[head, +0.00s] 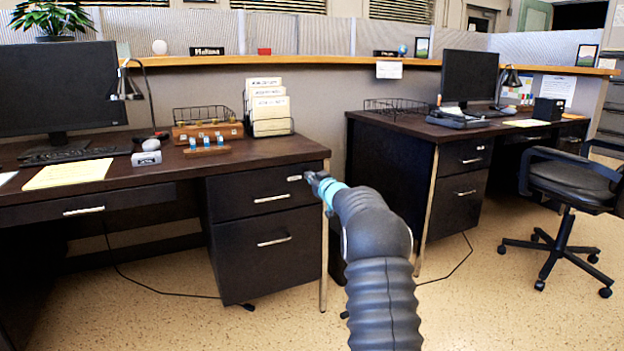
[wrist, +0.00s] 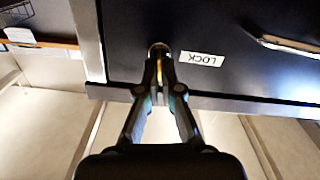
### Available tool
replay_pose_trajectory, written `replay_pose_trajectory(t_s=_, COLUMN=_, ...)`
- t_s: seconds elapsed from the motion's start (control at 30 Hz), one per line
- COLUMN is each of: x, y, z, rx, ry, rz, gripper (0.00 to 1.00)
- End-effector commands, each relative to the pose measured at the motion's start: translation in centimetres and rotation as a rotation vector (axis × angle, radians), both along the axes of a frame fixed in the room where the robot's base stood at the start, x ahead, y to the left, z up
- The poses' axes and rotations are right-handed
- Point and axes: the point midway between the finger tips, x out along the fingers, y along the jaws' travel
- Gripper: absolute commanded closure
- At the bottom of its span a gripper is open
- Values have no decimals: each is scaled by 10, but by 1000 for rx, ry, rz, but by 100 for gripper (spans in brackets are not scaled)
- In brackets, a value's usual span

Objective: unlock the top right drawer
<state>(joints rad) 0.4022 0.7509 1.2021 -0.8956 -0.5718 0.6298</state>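The top right drawer (head: 235,190) of the near left desk is dark, closed, and has a silver handle (head: 271,198). A white LOCK label (wrist: 201,59) is on its front, upside down in the wrist view. Beside the label is the round lock (wrist: 158,48). My gripper (wrist: 160,93) is right in front of the lock, with its fingers closed around a thin brass-coloured key (wrist: 159,70). The key points at the lock and its end meets the lock face; how deep it sits cannot be told. In the head view my gripper (head: 314,180) is at the drawer's right edge.
A wooden rack (head: 207,149) with blue-tagged keys stands on the desk (head: 150,170), near a file holder (head: 270,125). A larger drawer (head: 265,260) is below. The desk's metal leg (head: 324,240) is close to my arm. A chair (head: 570,185) stands right.

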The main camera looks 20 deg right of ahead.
Motion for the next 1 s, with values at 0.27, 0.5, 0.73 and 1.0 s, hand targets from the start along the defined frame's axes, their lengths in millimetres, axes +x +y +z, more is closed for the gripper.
replay_pose_trajectory(t_s=0.27, x=0, y=3, z=-2, rx=-252, ry=-9, rz=0, gripper=100)
replay_pose_trajectory(t_s=0.5, x=0, y=5, z=-4, rx=-480, ry=-16, rz=0, gripper=100)
replay_pose_trajectory(t_s=0.73, x=0, y=7, z=-5, rx=-699, ry=-24, rz=1, gripper=100)
replay_pose_trajectory(t_s=1.0, x=0, y=9, z=-7, rx=-953, ry=-32, rz=1, gripper=100)
